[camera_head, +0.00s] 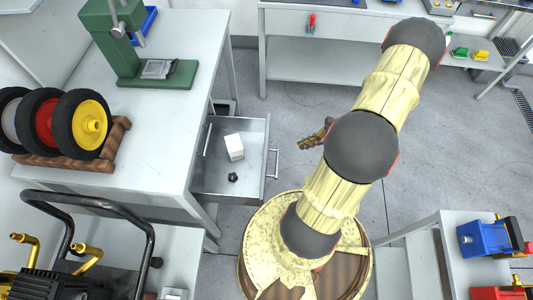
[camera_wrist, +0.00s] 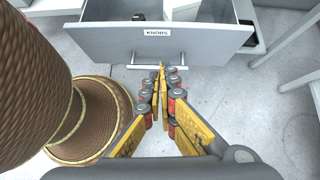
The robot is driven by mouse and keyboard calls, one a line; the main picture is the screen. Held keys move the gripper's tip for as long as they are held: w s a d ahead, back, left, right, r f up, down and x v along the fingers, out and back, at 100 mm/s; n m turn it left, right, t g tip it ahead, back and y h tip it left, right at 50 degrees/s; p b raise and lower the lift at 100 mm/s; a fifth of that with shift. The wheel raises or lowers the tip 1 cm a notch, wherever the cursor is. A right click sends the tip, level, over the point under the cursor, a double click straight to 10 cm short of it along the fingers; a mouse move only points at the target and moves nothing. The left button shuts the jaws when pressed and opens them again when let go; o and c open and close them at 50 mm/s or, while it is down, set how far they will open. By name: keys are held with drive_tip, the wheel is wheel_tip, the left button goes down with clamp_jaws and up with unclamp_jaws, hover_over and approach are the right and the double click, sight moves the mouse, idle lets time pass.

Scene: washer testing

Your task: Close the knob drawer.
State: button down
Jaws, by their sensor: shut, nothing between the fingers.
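The knob drawer is pulled out from under the grey workbench in the head view, its front panel (camera_head: 267,160) and bar handle (camera_head: 276,163) facing right. Inside lie a white box (camera_head: 234,147) and a small black knob (camera_head: 233,177). In the wrist view the drawer front (camera_wrist: 193,43) carries a "KNOBS" label (camera_wrist: 157,33), with the bar handle (camera_wrist: 140,67) below. My gripper (camera_wrist: 161,66) is shut and empty, its fingertips close to the handle in the picture; I cannot tell whether they touch. In the head view my gripper (camera_head: 328,124) is right of the drawer, partly hidden behind my arm.
The workbench (camera_head: 175,130) bears a green press (camera_head: 125,45) and several wheels on a wooden rack (camera_head: 75,163). Floor (camera_head: 290,110) right of the drawer is clear.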

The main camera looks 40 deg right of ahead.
drive_tip(key=shift+m, duration=0.3)
drive_tip(key=b+x, duration=0.1)
drive_tip(key=x, duration=0.3)
drive_tip(key=w+r+b+x, duration=0.1)
drive_tip(key=b+x, duration=0.1)
drive_tip(key=x, duration=0.1)
drive_tip(key=w+b+x, duration=0.1)
drive_tip(key=x, duration=0.3)
drive_tip(key=shift+w+b, duration=0.25)
drive_tip(key=shift+b, duration=0.05)
drive_tip(key=shift+w+a+r, duration=0.1)
drive_tip(key=shift+w+a, duration=0.35)
drive_tip(key=shift+w, duration=0.1)
drive_tip(key=shift+a, duration=0.1)
